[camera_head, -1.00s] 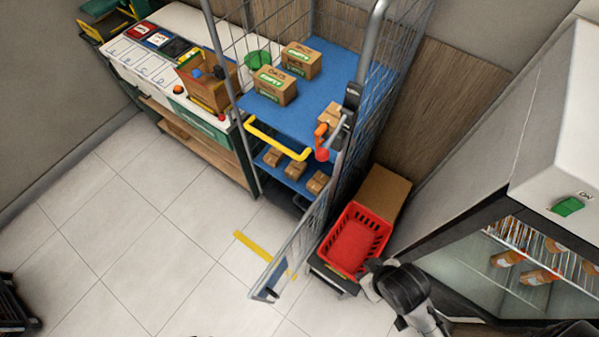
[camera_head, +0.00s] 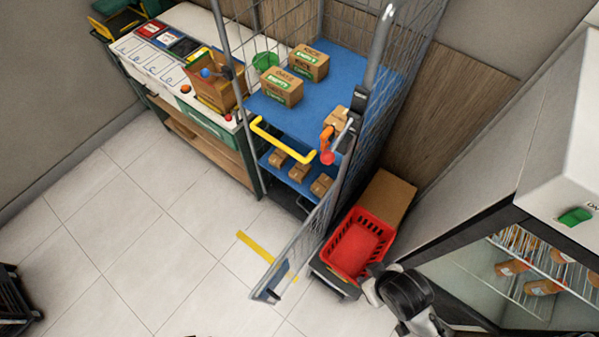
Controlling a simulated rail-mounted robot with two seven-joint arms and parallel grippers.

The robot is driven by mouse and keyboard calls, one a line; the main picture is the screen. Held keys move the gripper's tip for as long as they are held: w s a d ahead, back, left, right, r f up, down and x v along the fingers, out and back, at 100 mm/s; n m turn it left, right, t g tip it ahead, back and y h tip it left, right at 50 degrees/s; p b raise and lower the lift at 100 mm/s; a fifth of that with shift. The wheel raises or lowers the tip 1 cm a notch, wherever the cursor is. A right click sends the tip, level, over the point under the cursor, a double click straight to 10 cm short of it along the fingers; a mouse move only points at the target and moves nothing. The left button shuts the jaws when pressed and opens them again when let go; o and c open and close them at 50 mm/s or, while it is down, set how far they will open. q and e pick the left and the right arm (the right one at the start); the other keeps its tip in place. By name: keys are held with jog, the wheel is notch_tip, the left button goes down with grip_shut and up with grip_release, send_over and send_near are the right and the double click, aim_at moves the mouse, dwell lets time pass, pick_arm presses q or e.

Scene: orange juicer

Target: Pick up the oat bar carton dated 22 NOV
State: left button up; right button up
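Two brown cartons with green labels stand on the upper blue shelf of a wire roll cage: a front carton (camera_head: 281,87) whose top print looks like "OATS", and a back carton (camera_head: 309,63) whose print looks like "RICE". A smaller brown carton (camera_head: 337,119) is at the shelf's right, partly behind the cage's upright and an orange and red handle. Several small cartons (camera_head: 299,170) lie on the lower shelf. No date is readable on any carton. A black and grey part of my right arm (camera_head: 404,294) shows at the lower right; its fingertips cannot be made out. My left gripper is not visible.
The cage's mesh door (camera_head: 300,251) stands open toward me. A red basket (camera_head: 358,246) sits right of it. A workbench (camera_head: 168,52) with a wooden box is at left, a glass-fronted cooler (camera_head: 530,262) at right.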

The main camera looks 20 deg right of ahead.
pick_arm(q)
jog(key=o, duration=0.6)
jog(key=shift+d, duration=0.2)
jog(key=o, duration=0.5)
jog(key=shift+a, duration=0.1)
